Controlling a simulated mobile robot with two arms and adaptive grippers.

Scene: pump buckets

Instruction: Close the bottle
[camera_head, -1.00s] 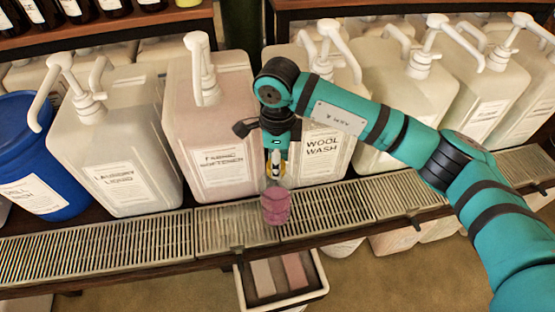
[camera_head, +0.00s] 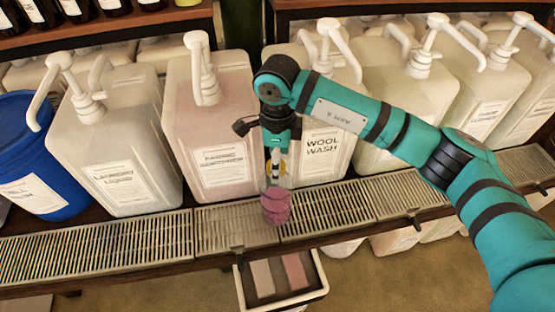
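A small bottle with pink contents (camera_head: 275,207) stands upright on the metal drip grating, near the middle. Its upper part is clear and meets the tip of my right gripper (camera_head: 276,174). My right arm comes in from the right, and its gripper points down directly over the bottle's top. The fingers are small and close together, and I cannot tell whether they hold a cap. The bottle's mouth is hidden by the fingertips. My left gripper is not in view.
Large pump containers line the back, including a pinkish one (camera_head: 212,130) and a wool wash one (camera_head: 325,150). A blue drum (camera_head: 38,160) stands at far left. The grating (camera_head: 100,245) is clear left of the bottle. A white-rimmed drawer or box (camera_head: 282,280) sits below.

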